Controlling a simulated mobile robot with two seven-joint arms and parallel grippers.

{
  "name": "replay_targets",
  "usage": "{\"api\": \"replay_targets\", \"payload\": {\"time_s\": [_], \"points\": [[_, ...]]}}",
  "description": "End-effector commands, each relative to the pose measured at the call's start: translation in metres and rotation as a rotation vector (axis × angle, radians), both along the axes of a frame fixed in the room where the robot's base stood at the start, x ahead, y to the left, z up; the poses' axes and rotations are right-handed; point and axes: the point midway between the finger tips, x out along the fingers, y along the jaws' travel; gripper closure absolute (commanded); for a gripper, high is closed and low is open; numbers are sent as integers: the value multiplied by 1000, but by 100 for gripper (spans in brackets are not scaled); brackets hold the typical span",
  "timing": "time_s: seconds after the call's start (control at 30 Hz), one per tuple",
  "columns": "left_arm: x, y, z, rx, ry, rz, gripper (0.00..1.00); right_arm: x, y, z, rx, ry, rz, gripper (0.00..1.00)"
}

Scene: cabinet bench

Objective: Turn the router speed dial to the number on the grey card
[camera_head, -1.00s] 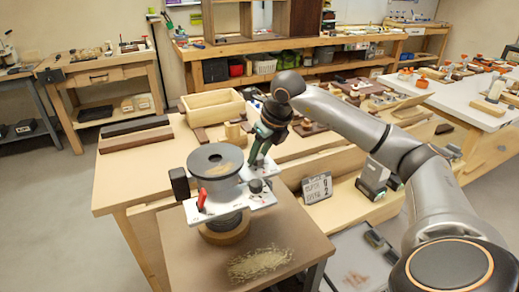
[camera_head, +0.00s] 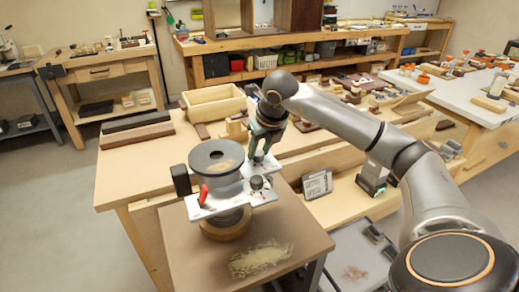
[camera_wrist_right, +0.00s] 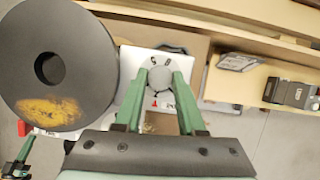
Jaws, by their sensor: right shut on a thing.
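The router (camera_head: 216,160) stands on a small brown-topped table, with a round grey top and a white base plate (camera_head: 232,197). It also shows in the wrist view (camera_wrist_right: 88,75). My right gripper (camera_head: 261,157) is over the plate's back right part. In the wrist view its two green fingers (camera_wrist_right: 161,78) are shut on the round grey speed dial (camera_wrist_right: 160,66), with small dark marks beside it. The grey card (camera_head: 317,184) leans at the right; its writing is too small to read surely. A green part at the wrist view's lower left seems to be my left gripper (camera_wrist_right: 22,152).
A red knob (camera_head: 203,194) and a black knob (camera_head: 256,183) stick up from the router plate. Sawdust (camera_head: 260,259) lies in front on the table (camera_head: 200,255). A wooden box (camera_head: 212,103) and dark wood strips (camera_head: 137,136) are on the bench behind. A dark device (camera_head: 372,178) stands right of the card.

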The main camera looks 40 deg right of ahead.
Motion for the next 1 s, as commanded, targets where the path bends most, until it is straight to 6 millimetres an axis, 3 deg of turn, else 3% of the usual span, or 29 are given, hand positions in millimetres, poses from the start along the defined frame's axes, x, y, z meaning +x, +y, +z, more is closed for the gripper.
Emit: {"api": "replay_targets", "payload": {"time_s": [0.03,0.3,0.77,1.0], "points": [[0,0,0,-1,0,1,100,0,0,0,0,0,0,59],[0,0,1,-1,-1,1,100,0,0,0,0,0,1,31],[0,0,0,-2,-1,0,100,0,-1,0,-1,0,17,31],[0,-1,-6,-2,-1,0,100,0,-2,-2,0,1,173,31]]}}
